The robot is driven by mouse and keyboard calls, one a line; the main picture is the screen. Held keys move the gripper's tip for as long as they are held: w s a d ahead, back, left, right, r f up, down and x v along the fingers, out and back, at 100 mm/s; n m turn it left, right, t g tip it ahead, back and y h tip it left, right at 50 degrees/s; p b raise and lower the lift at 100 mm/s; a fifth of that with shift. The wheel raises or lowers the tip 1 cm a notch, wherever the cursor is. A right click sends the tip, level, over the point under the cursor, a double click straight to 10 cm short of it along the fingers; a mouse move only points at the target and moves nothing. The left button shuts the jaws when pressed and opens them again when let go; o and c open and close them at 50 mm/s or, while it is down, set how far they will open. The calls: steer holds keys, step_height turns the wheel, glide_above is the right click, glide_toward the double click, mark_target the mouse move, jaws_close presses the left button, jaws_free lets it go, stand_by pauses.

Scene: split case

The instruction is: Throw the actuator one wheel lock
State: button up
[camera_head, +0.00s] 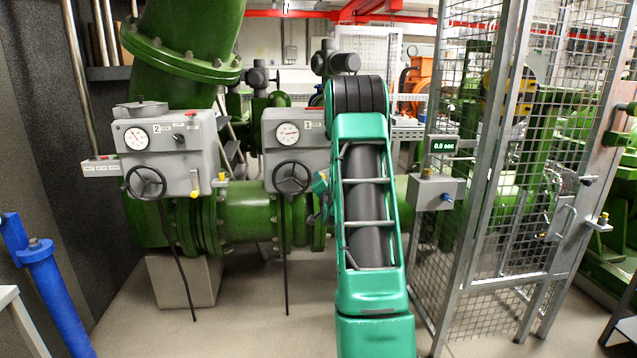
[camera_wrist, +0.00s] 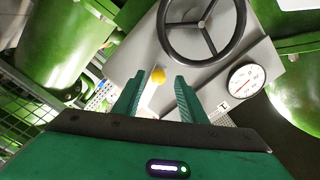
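Actuator one (camera_head: 283,155) is a grey box on the green pipe, labelled 1, with a round gauge and a dark handwheel (camera_head: 291,177). In the wrist view its grey face (camera_wrist: 215,62), handwheel (camera_wrist: 203,22) and gauge (camera_wrist: 247,81) show. A yellow knob (camera_wrist: 158,76), apparently the wheel lock, is beside the handwheel. My gripper (camera_wrist: 160,82) is open, and the knob appears between its fingertips with a gap on each side. Whether it is at the same depth I cannot tell. In the head view my arm hides the knob; part of my gripper (camera_head: 320,183) shows right of the handwheel.
Actuator two (camera_head: 172,153), with its own handwheel and yellow-tipped lever (camera_head: 222,178), stands to the left. A mesh cage (camera_head: 465,200) with a grey box and a 0.0 sec display (camera_head: 444,145) is at the right. A blue post (camera_head: 58,290) is at lower left. Floor in front is clear.

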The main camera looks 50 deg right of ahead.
steer(key=v, duration=0.6)
steer(key=shift+a, duration=0.25)
